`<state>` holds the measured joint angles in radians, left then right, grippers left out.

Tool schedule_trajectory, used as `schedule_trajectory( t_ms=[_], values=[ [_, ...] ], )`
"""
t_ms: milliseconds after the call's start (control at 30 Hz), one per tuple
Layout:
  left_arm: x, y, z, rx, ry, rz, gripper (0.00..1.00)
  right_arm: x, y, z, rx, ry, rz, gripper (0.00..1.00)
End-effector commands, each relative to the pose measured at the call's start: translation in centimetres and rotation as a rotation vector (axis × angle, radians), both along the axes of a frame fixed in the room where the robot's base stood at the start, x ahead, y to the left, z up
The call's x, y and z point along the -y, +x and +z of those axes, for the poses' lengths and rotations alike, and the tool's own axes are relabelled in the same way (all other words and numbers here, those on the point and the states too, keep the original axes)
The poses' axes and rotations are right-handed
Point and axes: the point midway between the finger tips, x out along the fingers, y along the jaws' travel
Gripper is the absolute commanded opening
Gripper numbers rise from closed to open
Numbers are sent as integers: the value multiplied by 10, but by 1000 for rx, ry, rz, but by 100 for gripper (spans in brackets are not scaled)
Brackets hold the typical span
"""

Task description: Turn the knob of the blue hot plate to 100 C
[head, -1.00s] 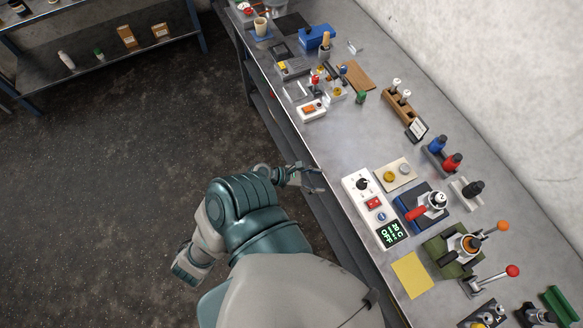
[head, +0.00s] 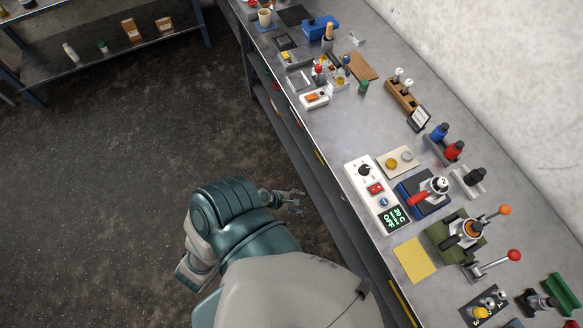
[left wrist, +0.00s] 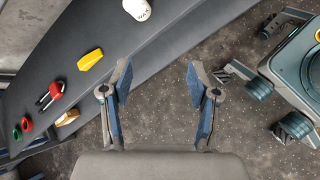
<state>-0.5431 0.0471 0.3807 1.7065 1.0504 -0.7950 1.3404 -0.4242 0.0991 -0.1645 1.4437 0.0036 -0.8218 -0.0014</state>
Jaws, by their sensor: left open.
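A white control panel (head: 390,193) lies on the bench. It has a black knob (head: 364,170), a red switch, a blue button and a dark display with green text that seems to read OFF. Beside it is a blue base (head: 412,190) with a white round top and a red handle. A blue box (head: 318,29) stands at the far end. I cannot tell which of these is the blue hot plate. My left gripper (head: 293,197) is off the bench's front edge, over the floor, apart from everything. In the left wrist view it (left wrist: 160,85) is open and empty. My right gripper does not show.
The bench (head: 330,150) is crowded along its length, with a bare strip left of the panel. A yellow sheet (head: 414,260) and a green lever device (head: 455,235) lie nearer. In the left wrist view, a dark shelf (left wrist: 130,35) holds a yellow piece (left wrist: 90,60) and a red padlock.

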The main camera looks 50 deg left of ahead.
Motion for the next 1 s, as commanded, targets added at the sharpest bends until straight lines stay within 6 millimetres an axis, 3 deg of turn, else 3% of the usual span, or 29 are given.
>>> schedule_trajectory(
  t_ms=[233, 800, 867, 967, 1000],
  values=[
    [4, -5, -21, -18, 57, -49, 60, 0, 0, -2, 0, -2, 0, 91],
    [5, -5, -22, -16, 63, -52, 60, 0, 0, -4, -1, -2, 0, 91],
    [9, 1, -21, 13, 54, -35, 60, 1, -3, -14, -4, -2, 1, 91],
    [25, 27, -5, 143, 13, 52, 60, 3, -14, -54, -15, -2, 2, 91],
    [34, 39, 6, 218, -23, 111, 60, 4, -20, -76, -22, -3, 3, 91]
  ],
)
